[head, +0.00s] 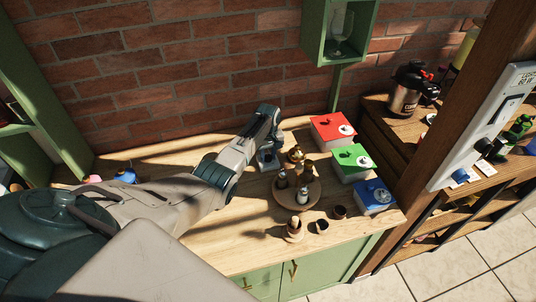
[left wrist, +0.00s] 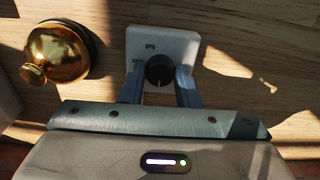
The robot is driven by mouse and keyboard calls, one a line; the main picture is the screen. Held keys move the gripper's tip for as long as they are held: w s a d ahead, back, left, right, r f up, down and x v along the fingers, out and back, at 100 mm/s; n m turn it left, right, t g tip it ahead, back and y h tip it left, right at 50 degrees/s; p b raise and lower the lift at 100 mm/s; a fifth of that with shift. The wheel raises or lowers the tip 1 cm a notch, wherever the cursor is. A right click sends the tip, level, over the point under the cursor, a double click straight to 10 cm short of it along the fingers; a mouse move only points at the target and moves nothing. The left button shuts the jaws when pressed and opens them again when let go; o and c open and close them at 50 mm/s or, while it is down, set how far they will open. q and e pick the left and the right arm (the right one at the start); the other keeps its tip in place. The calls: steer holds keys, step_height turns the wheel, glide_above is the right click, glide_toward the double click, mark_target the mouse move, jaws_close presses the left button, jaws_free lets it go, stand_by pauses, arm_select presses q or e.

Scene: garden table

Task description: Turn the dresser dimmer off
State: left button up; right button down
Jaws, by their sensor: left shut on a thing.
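The dresser dimmer is a white plate (left wrist: 178,45) with a round black knob (left wrist: 159,70), near the top middle of the left wrist view. Small dark lettering shows on the plate, too blurred to read surely. My left gripper (left wrist: 159,80) is shut on the knob, with one blue-grey finger on each side of it. In the head view my left gripper (head: 268,163) reaches down to the dresser top (head: 230,240), left of the brass bell (head: 296,154), and mostly hides the dimmer. My right gripper is in neither view.
The brass bell stands close by in the left wrist view (left wrist: 58,52). A round wooden tray (head: 283,201) with bottles stands in front. Red (head: 333,124), green (head: 350,158) and blue (head: 374,194) boxes line the right. A green shelf box (head: 312,35) hangs above.

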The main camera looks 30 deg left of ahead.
mark_target(268, 156)
arm_select(q)
steer(key=shift+w+r, duration=0.1)
steer(key=shift+r, duration=0.05)
steer(key=o, duration=1)
steer(key=shift+c, duration=0.2)
step_height(268, 156, up, 11)
steer(key=b, duration=0.3)
steer(key=shift+f, duration=0.25)
